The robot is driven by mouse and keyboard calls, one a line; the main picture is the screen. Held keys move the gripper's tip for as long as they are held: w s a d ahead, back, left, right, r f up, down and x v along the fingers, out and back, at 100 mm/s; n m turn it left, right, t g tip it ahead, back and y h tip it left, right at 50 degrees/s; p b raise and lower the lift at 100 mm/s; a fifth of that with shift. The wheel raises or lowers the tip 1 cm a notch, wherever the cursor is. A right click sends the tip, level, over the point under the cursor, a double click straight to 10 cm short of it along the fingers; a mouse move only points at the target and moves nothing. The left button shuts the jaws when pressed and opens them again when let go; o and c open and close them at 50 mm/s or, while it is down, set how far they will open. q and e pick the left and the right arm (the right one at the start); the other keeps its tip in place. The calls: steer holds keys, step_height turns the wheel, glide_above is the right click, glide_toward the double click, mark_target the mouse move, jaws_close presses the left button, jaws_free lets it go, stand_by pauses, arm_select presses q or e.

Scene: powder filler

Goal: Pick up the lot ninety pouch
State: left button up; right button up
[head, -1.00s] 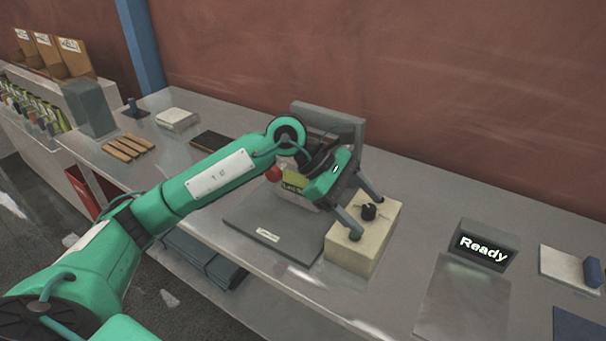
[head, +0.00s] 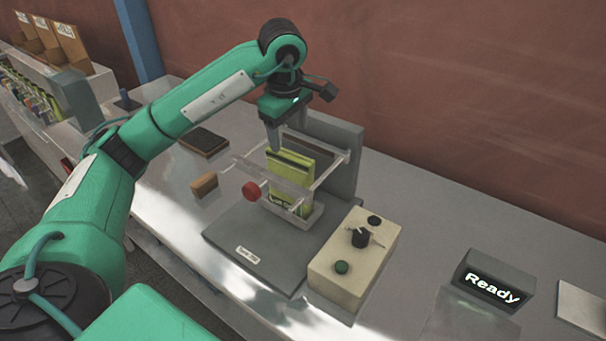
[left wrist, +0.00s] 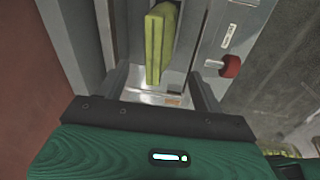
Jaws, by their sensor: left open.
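A lime-green pouch (head: 288,172) stands upright in the clear holder of the filler (head: 342,150), between its rails. Lettering on it cannot be read now. It also shows in the left wrist view as a green slab (left wrist: 158,45) between my fingers, seen from above. My left gripper (head: 275,140) is open and points down just above and behind the pouch's top edge. In the left wrist view the two fingers (left wrist: 162,88) are spread, with the pouch apart from both. My right gripper is out of view.
The filler has a grey base plate (head: 232,248) and a red knob (head: 251,190). A cream control box (head: 352,262) stands to its right, and a "Ready" display (head: 494,280) farther right. A rack of several pouches (head: 28,95) is at far left.

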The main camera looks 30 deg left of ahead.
mark_target(289, 157)
arm_select(q)
steer(key=f, duration=0.3)
steer(key=w+f, duration=0.1)
steer(key=f, duration=0.1)
steer(key=shift+a+f+p, duration=0.25)
steer(key=shift+a+p, duration=0.05)
steer(key=shift+a, duration=0.05)
steer(key=shift+w+a+f, duration=0.1)
steer(key=shift+w+f, duration=0.1)
steer(key=shift+f, duration=0.75)
steer(key=shift+f+p, duration=0.35)
steer(key=shift+w+a+f+p, duration=0.1)
steer(key=shift+a+f+p, duration=0.1)
steer(key=shift+f+p, duration=0.35)
steer(key=f, duration=0.1)
steer(key=f+p, duration=0.1)
steer(key=f, duration=0.1)
steer(key=shift+w+a, duration=0.2)
steer(key=shift+a, duration=0.1)
steer(key=shift+w+f+p, duration=0.1)
steer(key=shift+f+p, duration=0.2)
steer(key=shift+f, duration=0.2)
steer(key=c, duration=1.3)
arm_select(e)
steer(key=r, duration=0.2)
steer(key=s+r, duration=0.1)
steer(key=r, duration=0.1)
